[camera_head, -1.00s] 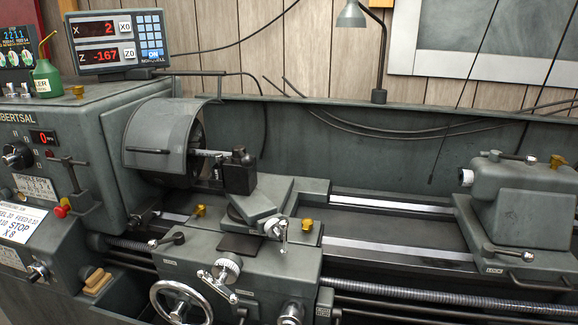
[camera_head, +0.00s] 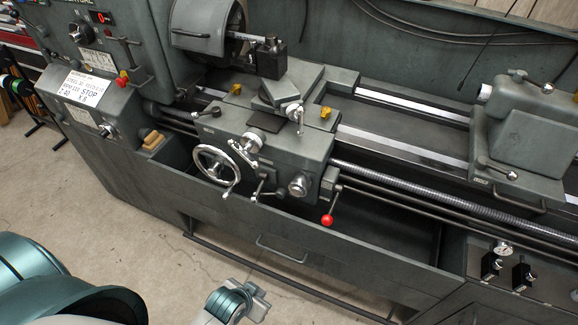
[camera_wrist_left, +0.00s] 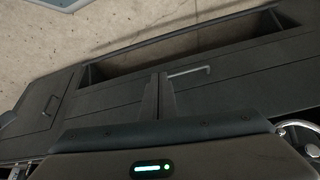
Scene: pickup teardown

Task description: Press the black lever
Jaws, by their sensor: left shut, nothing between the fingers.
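My left gripper (camera_head: 255,302) is low in front of the lathe at the bottom of the head view, apart from the machine. In the left wrist view its dark fingers (camera_wrist_left: 159,97) are shut together with nothing between them. Several dark levers show in the head view: one on the headstock front (camera_head: 121,40), small ones on the carriage apron (camera_head: 257,188), and two black-handled ones on the lower right panel (camera_head: 523,276). I cannot tell which is the black lever of the task. The gripper touches none of them. My right gripper is not in view.
A lathe (camera_head: 380,255) fills the view. A handwheel (camera_head: 217,168) and a red-knobbed lever (camera_head: 327,219) stick out from its carriage. A drawer handle (camera_head: 281,250) projects from the front. The floor (camera_head: 110,225) in front is clear.

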